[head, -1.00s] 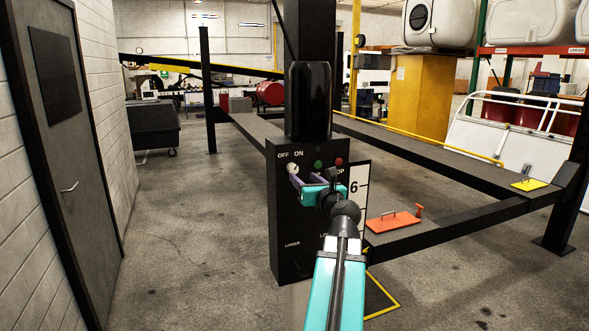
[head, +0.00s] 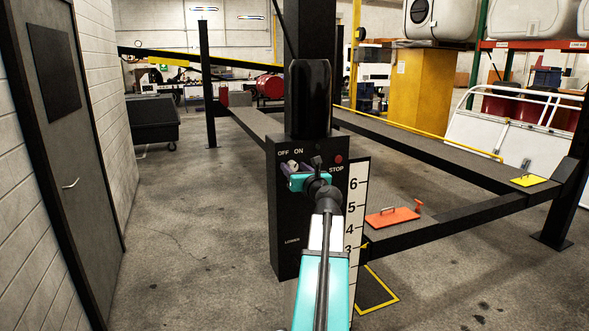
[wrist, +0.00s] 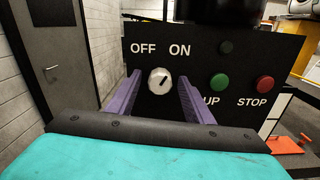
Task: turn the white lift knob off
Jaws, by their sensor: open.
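The white lift knob (wrist: 160,81) is on the black control panel (wrist: 146,120) under the OFF and ON labels. Its dark pointer line tilts up and right, toward ON. My gripper (wrist: 159,78) is open, with one purple finger on each side of the knob. Gaps show between knob and fingers in the wrist view, and how deep the fingertips reach is hard to tell. In the head view the knob (head: 292,164) is partly hidden behind my turquoise gripper.
On the panel, a green UP button (wrist: 220,82) and a red STOP button (wrist: 264,84) sit right of the knob. A black lift post (head: 309,40) rises above the panel. A grey door (head: 60,150) is at left, with open floor between.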

